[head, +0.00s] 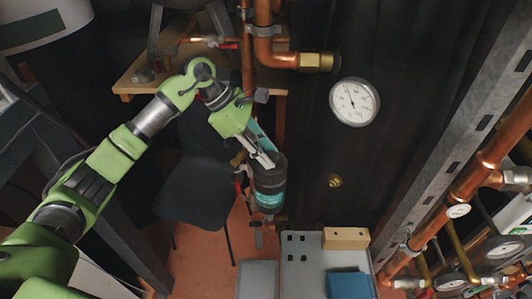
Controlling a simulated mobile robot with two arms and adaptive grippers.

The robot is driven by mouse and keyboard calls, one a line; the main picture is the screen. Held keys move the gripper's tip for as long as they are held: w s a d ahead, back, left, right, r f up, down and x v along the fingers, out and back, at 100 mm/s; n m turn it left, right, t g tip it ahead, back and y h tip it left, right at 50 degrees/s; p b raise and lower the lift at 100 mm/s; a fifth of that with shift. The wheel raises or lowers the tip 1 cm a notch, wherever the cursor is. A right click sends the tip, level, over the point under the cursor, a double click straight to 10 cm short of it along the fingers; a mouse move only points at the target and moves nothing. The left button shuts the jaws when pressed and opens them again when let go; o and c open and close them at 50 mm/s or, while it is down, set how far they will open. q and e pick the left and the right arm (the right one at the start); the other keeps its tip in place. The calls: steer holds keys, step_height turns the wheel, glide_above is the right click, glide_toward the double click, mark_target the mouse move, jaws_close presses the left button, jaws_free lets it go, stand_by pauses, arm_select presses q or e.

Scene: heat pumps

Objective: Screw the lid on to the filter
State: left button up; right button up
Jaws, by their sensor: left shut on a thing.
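My left arm reaches in from the left, and its gripper (265,158) is at the upper side of the filter. The filter (269,200) has a teal band and hangs upright by the pipework in the middle of the head view. A dark grey ribbed lid (271,174) is at the top of the filter, and my left gripper is shut on it. The lid appears in line with the filter, but I cannot tell whether its threads are engaged. The gripper fingers hide part of the lid. My right gripper is out of view.
A copper pipe (263,35) and a round gauge (354,102) are close above and right. A dark chair (200,180) stands behind my arm. A grey cart (305,265) with a wooden block (345,238) and a blue box (350,285) is below right.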

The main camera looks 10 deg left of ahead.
arm_select(q)
steer(key=shift+w+r+m+g+b, duration=0.1)
steer(key=shift+w+m+g+b, duration=0.15)
steer(key=shift+m+g+b, duration=0.8)
steer(key=shift+m+t, duration=0.25)
steer(key=shift+m, duration=0.1)
steer(key=o, duration=1.3)
